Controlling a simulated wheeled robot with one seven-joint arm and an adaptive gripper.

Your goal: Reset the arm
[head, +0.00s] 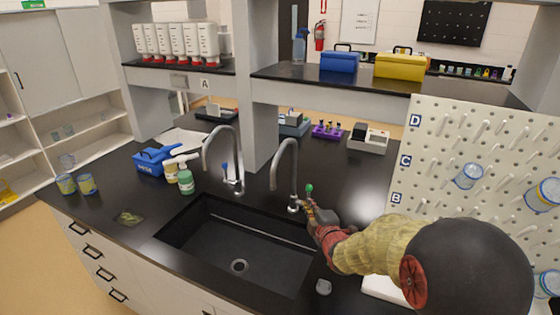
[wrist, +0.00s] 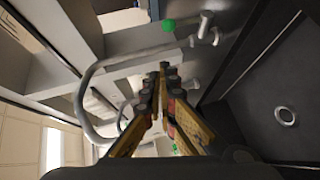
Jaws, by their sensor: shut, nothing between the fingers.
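My arm (head: 385,249) reaches in from the lower right of the head view, over the right end of the sink. My gripper (head: 310,206) is shut and empty, with its tips close to the base of the right tap (head: 292,170) and its green knob (head: 309,188). I cannot tell whether they touch. In the wrist view my gripper (wrist: 164,70) points toward the taps, and the green knob (wrist: 169,25) lies just beyond its tips. The left tap (head: 238,160) has a blue handle (head: 225,168).
The black sink (head: 240,242) lies below the taps. A pegboard (head: 470,150) with hanging glassware stands at right, close to my arm. A shelf (head: 330,85) crosses above the bench. Bottles (head: 186,180), a blue caddy (head: 152,161) and glass beakers (head: 87,183) stand at left.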

